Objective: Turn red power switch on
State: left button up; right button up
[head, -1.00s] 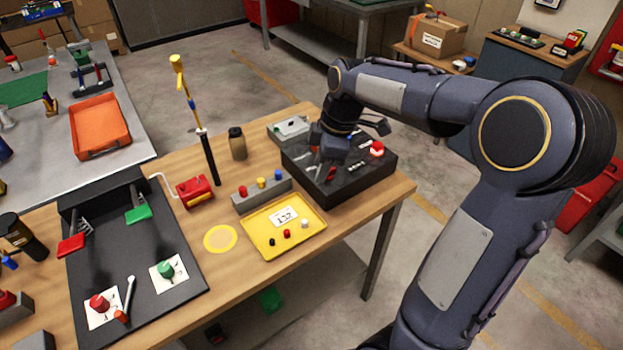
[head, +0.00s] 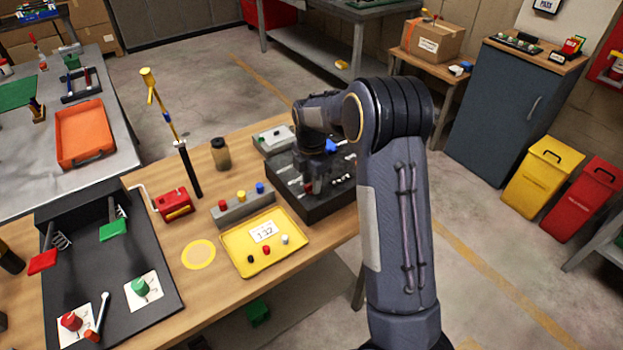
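A black control box (head: 318,210) with several small switches stands at the right end of the wooden table. A small red part (head: 308,187), perhaps the red power switch, shows on its top. My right gripper (head: 316,186) points down over the box, with its tips right beside this red part; I cannot tell whether they touch. The fingers are small and dark, so their opening is unclear. A blue knob (head: 331,146) shows behind my gripper. My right arm hides the box's right side. My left gripper is out of view.
A grey block with red, yellow and blue buttons (head: 240,207) and a yellow tray (head: 236,262) with small pegs stand left of the box. A grey device (head: 273,140) and a dark jar (head: 220,154) stand behind.

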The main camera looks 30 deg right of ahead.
jog(key=shift+f, duration=0.2)
grip_shut()
